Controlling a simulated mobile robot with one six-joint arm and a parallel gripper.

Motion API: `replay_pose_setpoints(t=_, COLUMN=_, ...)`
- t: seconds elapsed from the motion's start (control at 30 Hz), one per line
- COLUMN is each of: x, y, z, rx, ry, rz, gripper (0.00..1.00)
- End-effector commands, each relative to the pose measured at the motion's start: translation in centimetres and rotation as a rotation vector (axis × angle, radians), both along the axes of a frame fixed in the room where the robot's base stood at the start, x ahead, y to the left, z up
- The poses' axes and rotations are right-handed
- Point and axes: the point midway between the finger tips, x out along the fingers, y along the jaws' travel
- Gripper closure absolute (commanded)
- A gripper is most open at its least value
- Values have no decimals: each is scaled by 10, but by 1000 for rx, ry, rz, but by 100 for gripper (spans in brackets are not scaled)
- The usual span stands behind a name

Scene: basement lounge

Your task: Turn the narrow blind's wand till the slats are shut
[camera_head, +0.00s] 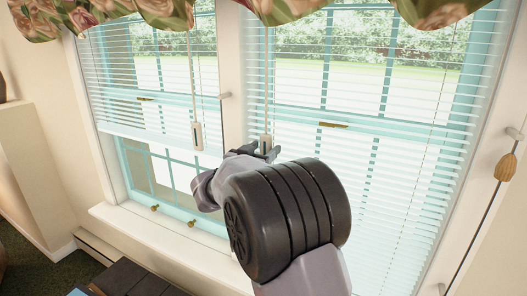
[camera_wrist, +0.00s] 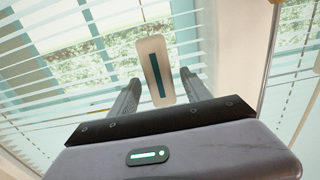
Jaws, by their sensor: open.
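The left blind (camera_head: 105,75) looks narrower than the right blind (camera_head: 420,115). Both have slats apart, with daylight and greenery showing through. A wand with a pale handle (camera_head: 197,136) hangs at the left blind's right edge. A second pale handle (camera_head: 264,142) hangs near the right blind's left edge. My gripper (camera_head: 261,153) is open beside this second handle in the head view. In the wrist view, a pale handle with a dark teal stripe (camera_wrist: 152,55) shows between the spread fingers of my gripper (camera_wrist: 157,88); I cannot tell whether they touch it.
A white post (camera_head: 230,50) with a small bracket stands between the windows. The white sill (camera_head: 165,235) runs below. A cord with a wooden tassel (camera_head: 505,167) hangs at the right. A floral valance (camera_head: 290,8) crosses the top. My arm hides part of the right blind.

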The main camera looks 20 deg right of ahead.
Motion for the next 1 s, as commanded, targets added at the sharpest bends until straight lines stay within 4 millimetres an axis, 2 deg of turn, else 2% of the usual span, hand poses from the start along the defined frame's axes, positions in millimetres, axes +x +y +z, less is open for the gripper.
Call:
replay_pose_setpoints(t=0.07, x=0, y=0, z=0, rx=0, ry=0, rz=0, gripper=44)
replay_pose_setpoints(t=0.37, x=0, y=0, z=0, rx=1, ry=-1, rz=0, gripper=100)
replay_pose_setpoints(t=0.67, x=-1, y=-1, z=-1, rx=0, ry=-2, rz=34, gripper=100)
replay_pose_setpoints(t=1.0, x=-5, y=-5, z=-5, rx=-1, ry=-2, rz=262, gripper=100)
